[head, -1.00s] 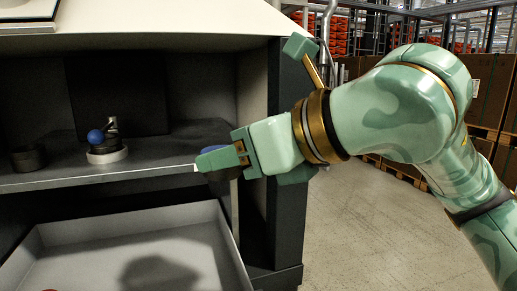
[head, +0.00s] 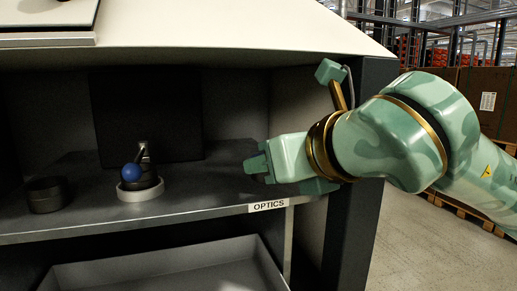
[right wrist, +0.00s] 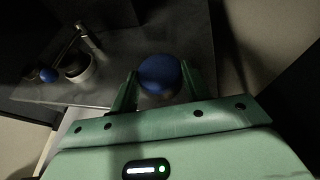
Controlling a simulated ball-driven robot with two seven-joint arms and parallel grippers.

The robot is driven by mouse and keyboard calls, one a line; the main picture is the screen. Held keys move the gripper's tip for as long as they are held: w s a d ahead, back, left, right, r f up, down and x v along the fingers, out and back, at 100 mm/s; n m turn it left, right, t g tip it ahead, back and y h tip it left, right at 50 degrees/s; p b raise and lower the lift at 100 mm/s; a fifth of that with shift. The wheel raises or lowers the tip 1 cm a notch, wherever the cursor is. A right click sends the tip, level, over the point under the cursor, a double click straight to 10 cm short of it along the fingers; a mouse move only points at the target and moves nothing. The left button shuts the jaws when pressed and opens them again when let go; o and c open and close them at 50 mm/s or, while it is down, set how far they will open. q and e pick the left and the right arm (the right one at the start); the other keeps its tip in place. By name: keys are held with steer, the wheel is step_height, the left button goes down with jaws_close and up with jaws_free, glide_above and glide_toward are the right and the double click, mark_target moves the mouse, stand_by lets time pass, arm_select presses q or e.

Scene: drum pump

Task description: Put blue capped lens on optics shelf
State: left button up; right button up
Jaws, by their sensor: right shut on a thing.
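My right gripper (head: 256,164) reaches in from the right, above the right end of the optics shelf (head: 215,190). In the right wrist view the gripper (right wrist: 160,88) is shut on the blue capped lens (right wrist: 160,72), whose round blue top shows between the fingers. In the head view the lens is hidden by the gripper. The shelf is a dark grey board with an OPTICS label (head: 268,206) on its front edge. I cannot tell whether the lens touches the shelf. My left gripper is not in view.
A black cylinder (head: 47,196) stands at the left. The right side panel (head: 352,232) is close to my right gripper. A grey tray (head: 170,270) lies below.

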steer(key=shift+w+a+r, duration=0.1)
steer(key=shift+w+a, duration=0.3)
steer(key=shift+w, duration=0.25)
steer(key=w+p, duration=0.1)
steer(key=w+a+p, duration=0.1)
steer(key=shift+w+a, duration=0.25)
steer(key=shift+w, duration=0.1)
steer(key=shift+w+f, duration=0.1)
steer(key=shift+f, duration=0.45)
steer(key=shift+a+f, duration=0.1)
steer(key=shift+f, duration=0.2)
steer(key=shift+d, duration=0.2)
steer(key=shift+a+f, duration=0.1)
steer(key=shift+f, duration=0.1)
steer(key=o, duration=1)
steer(key=shift+o, duration=0.2)
